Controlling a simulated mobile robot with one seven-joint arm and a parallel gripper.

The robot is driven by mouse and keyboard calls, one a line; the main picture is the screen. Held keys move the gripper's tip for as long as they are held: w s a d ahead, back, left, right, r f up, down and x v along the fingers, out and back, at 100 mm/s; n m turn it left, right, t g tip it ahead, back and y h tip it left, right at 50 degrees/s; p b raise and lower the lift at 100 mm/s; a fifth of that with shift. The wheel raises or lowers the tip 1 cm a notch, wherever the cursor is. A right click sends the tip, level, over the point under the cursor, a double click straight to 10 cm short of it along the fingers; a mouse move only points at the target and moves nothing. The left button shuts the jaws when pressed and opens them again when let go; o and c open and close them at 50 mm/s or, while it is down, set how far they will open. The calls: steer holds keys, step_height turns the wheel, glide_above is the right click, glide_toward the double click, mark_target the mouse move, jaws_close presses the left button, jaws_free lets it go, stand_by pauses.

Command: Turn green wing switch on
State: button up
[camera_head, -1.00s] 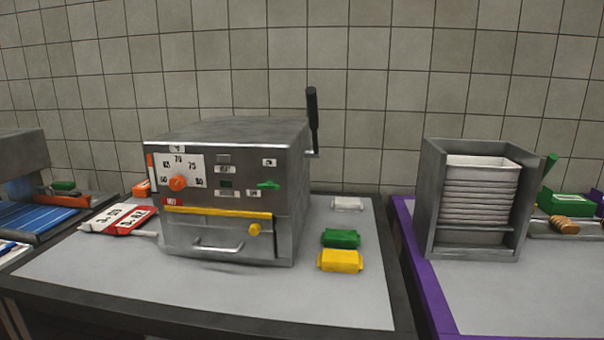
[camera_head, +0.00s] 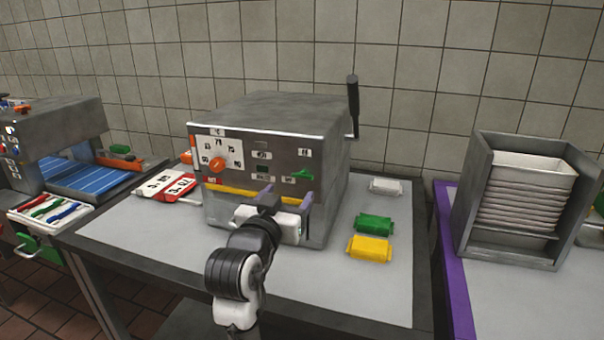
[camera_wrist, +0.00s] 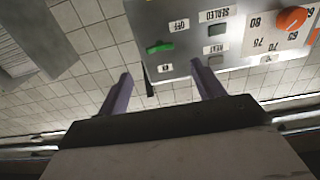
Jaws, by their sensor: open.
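The green wing switch (camera_head: 302,174) is on the front panel of a grey metal machine (camera_head: 290,112), at the panel's right side. In the wrist view the switch (camera_wrist: 160,47) sits between an OFF label (camera_wrist: 180,25) and an ON label (camera_wrist: 165,68), its wing lying roughly across the picture. My gripper (camera_head: 286,196) is open and empty in front of the panel, below the switch. In the wrist view its two purple fingers (camera_wrist: 162,70) are spread to either side of the switch's line, apart from it. The yellow bar on the machine is partly hidden behind my gripper.
An orange dial (camera_head: 218,164) is left on the same panel. A black lever (camera_head: 353,105) rises at the machine's right. Green (camera_head: 375,223) and yellow (camera_head: 369,248) packets lie right of it. A grey rack of trays (camera_head: 515,200) stands further right.

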mark_target(301, 176)
steer(key=p+x, duration=0.2)
steer(key=x, duration=0.6)
steer(key=shift+w, duration=0.25)
steer(key=c, duration=1)
